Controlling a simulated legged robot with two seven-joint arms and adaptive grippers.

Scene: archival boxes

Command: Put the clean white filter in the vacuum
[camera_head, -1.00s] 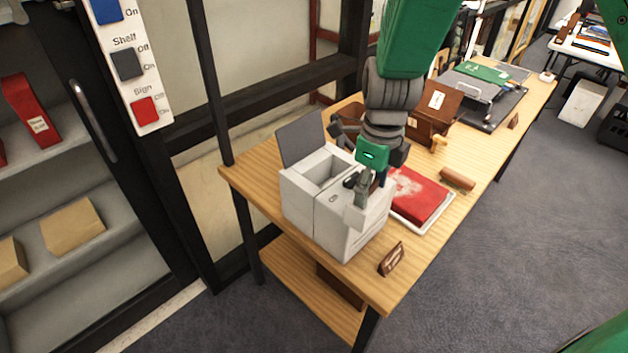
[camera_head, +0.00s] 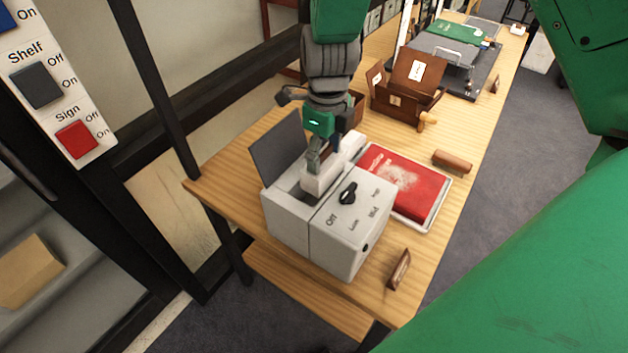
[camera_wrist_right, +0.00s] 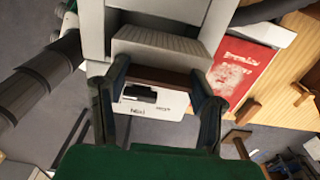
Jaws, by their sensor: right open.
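The vacuum (camera_head: 345,235) is a pale grey box with a black dial, on the near end of the wooden table. Its dark lid (camera_head: 278,148) stands open at the left. The white filter (camera_head: 343,163) is a pale block at the box's open top, partly above the rim and tilted in the picture; how deep it sits is hidden. My right gripper (camera_head: 316,166) is directly over it. In the right wrist view the gripper (camera_wrist_right: 160,76) is open, its fingers at either side of the filter's ribbed face (camera_wrist_right: 160,45). My left gripper is out of view.
A red dusty book or panel (camera_head: 405,185) lies on a white tray right of the vacuum. A brown roller (camera_head: 452,161), a small wooden sign (camera_head: 399,268) and a wooden box (camera_head: 415,80) share the table (camera_head: 290,120). A switch panel (camera_head: 50,85) is at the left.

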